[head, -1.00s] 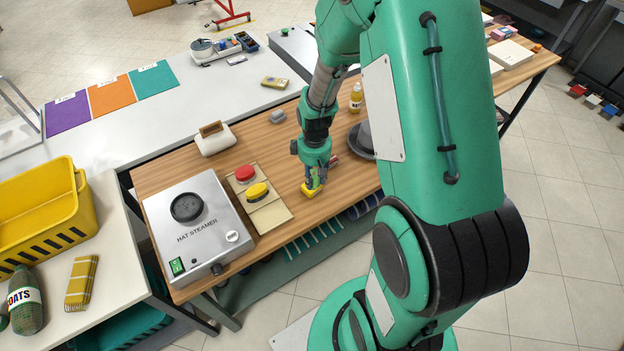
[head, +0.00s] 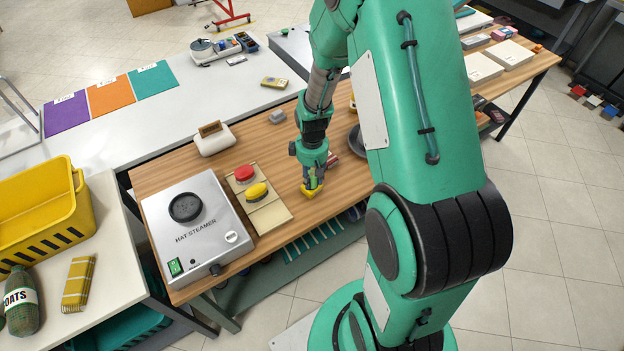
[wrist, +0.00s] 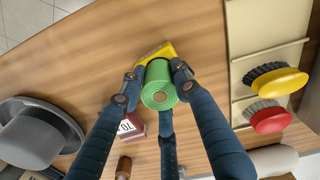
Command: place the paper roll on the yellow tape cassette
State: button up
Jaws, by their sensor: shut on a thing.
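The green paper roll (wrist: 160,90) is held between the fingers of my gripper (wrist: 158,80), its round end with a hole facing the wrist camera. The yellow tape cassette (wrist: 157,52) lies on the wooden table, partly hidden behind the roll in the wrist view. In the head view, my gripper (head: 313,180) points down over the yellow cassette (head: 312,192). The roll is right above or on the cassette; I cannot tell whether they touch.
The hat steamer (head: 195,225) stands left on the wooden table. Beside the gripper are a card with red (head: 244,173) and yellow (head: 257,191) brushes. A grey hat (wrist: 40,130) and a small red box (wrist: 131,127) are also near. Bare wood surrounds the cassette.

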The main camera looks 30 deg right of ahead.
aim_at(312, 174)
jog(key=shift+f, duration=0.15)
jog(key=o, duration=1.2)
jog(key=shift+f, duration=0.1)
jog(key=shift+c, duration=0.2)
notch_tip(312, 174, up, 12)
jog(key=shift+r+p, duration=0.2)
jog(key=shift+p, duration=1)
